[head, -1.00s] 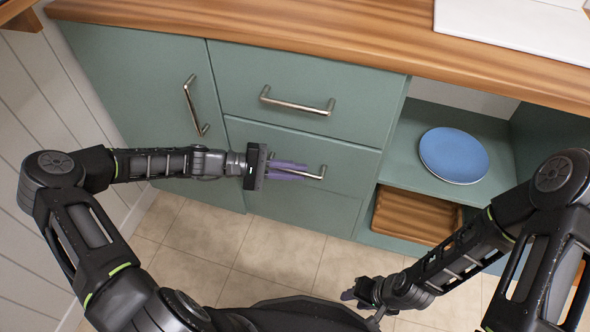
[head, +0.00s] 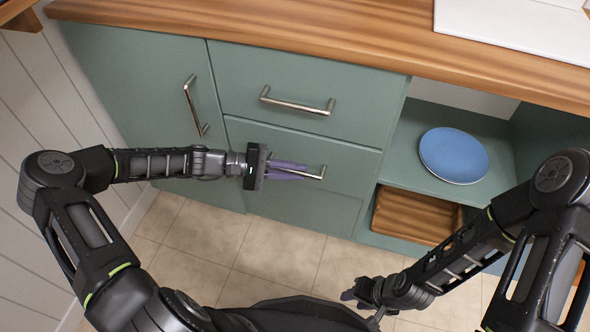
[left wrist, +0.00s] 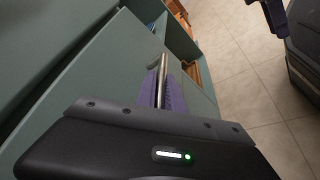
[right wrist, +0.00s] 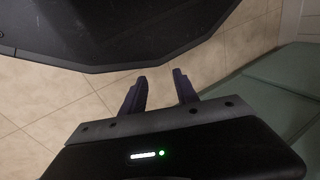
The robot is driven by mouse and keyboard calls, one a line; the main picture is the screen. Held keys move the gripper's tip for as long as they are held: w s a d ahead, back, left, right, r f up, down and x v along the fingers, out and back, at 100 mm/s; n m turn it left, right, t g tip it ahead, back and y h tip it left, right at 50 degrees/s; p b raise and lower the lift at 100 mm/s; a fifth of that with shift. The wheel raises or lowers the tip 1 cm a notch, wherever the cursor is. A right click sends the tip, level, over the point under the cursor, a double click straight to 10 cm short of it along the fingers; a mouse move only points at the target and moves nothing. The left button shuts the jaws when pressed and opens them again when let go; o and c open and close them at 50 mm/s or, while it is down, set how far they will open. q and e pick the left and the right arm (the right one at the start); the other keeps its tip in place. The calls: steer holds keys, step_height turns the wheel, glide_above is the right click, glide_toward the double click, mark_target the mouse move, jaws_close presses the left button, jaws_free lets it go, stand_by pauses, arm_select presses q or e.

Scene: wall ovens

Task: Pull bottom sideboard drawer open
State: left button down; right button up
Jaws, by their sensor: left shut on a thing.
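The green sideboard has a top drawer (head: 300,75) with a bar handle (head: 297,102). Below it is another drawer front (head: 345,158) with a silver bar handle (head: 314,176); a seam shows beneath it, with a further green panel (head: 300,210) lower down. My left gripper (head: 304,171) is shut on this lower handle, its purple fingers on either side of the bar. The left wrist view shows the bar (left wrist: 162,80) between the fingers. I cannot tell whether this drawer stands slightly out. My right gripper (right wrist: 161,78) is open and empty, low over the floor.
A cupboard door (head: 150,90) with its own handle is on the left. On the right an open shelf holds a blue plate (head: 453,156), with a wooden tray (head: 415,215) below. The tiled floor (head: 270,260) in front of the drawers is clear.

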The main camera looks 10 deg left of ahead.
stand_by(0.4)
arm_select(q)
steer(key=s+a+p, duration=0.1)
steer(key=s+p, duration=0.9)
steer(key=s, duration=1.2)
steer(key=shift+a+p, duration=0.2)
steer(key=shift+p, duration=0.1)
steer(key=c, duration=1.5)
jaws_free()
steer(key=shift+o, duration=0.2)
steer(key=shift+a, duration=0.1)
